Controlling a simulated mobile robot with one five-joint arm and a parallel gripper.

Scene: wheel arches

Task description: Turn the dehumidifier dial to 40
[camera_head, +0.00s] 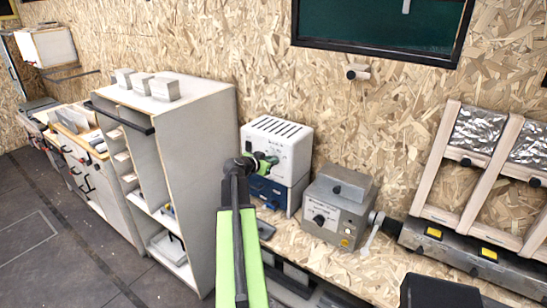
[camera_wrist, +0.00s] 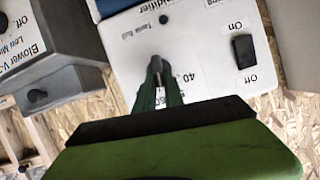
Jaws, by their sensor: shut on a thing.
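The dehumidifier (camera_head: 284,137) is a white box with a slotted top, standing on a blue unit against the chipboard wall. Its white front (camera_wrist: 205,50) fills the middle of the wrist view, with "Tank Full", "On" and "Off" lettering and a black rocker switch (camera_wrist: 244,51). A printed 40 shows just right of my fingertips, with part of another number below it. My gripper (camera_head: 262,162), with green and dark fingers, is at the front of the box. In the wrist view my gripper (camera_wrist: 158,72) is shut on the dial, which the fingers mostly hide, along with its pointer.
A grey blower box (camera_head: 335,208) stands to the right; its corner (camera_wrist: 50,50) also shows in the wrist view. A tall white cabinet (camera_head: 208,130) is close on the left. Wooden frames with foil (camera_head: 474,133) lean at the far right. The bench has some bare chipboard in front.

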